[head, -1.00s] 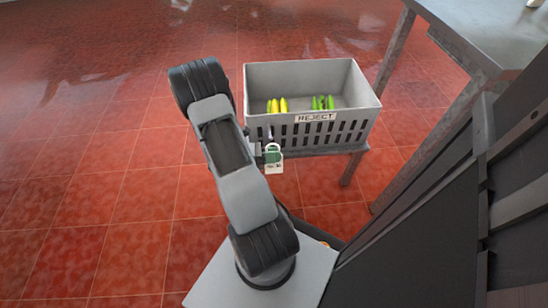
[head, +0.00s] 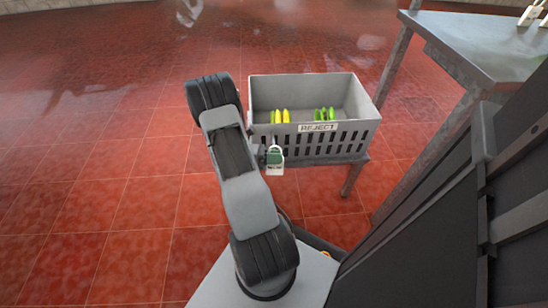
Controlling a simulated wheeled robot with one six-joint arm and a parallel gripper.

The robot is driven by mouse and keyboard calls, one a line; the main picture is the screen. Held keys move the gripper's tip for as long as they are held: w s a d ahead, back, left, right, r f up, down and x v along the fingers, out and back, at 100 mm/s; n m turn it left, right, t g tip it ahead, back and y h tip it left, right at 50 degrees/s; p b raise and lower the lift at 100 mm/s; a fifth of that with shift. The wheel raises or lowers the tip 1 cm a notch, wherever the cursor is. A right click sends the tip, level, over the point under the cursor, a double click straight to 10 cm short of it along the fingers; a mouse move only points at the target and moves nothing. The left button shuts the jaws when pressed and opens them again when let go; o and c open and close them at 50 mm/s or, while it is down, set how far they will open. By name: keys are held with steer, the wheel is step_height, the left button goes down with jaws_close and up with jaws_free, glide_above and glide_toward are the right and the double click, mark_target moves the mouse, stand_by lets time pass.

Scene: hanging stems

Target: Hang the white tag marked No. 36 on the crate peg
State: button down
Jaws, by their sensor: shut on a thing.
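The white tag (head: 275,170) hangs upright at my gripper (head: 268,156), in front of the lower left of the grey crate's front. A pale loop shows at its top and a green patch on its upper part. Its number is too small to read. My gripper is shut on the tag, mostly hidden behind my arm. The grey crate (head: 352,137) carries a REJECT label (head: 318,127) on its front. I cannot make out the crate peg clearly; my arm and the tag cover part of the crate's left front. I cannot tell whether the tag touches the crate.
Yellow and green pieces (head: 280,116) and more green pieces (head: 324,114) lie in the crate. The crate stands on a low grey stand (head: 352,160). A metal table (head: 478,42) stands at right with pale items at its far edge. Red tiled floor is open at left.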

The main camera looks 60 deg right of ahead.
mark_target(275, 148)
steer(key=w+d, duration=0.1)
steer(key=w+d+t+h+b, duration=0.1)
steer(key=d, duration=0.1)
steer(key=shift+w+d+r+n+h, duration=0.1)
steer(key=shift+r+n+h, duration=0.05)
steer(key=shift+n+h, duration=0.2)
steer(key=shift+b, duration=0.35)
steer(key=c, duration=1.1)
jaws_free()
steer(key=shift+w+d+f+n, duration=0.2)
steer(key=shift+w+d+f, duration=0.05)
steer(key=shift+d+f, duration=0.4)
steer(key=shift+w+d+f+n, duration=0.15)
steer(key=shift+w+d+f, duration=0.05)
steer(key=shift+d+f, duration=0.4)
steer(key=shift+s+a+r, duration=0.2)
steer(key=shift+a+r, duration=0.3)
steer(key=shift+r, duration=0.25)
steer(key=c, duration=0.7)
steer(key=o, duration=0.8)
steer(key=shift+o, duration=0.8)
steer(key=shift+w+d, duration=0.1)
steer(key=o, duration=0.4)
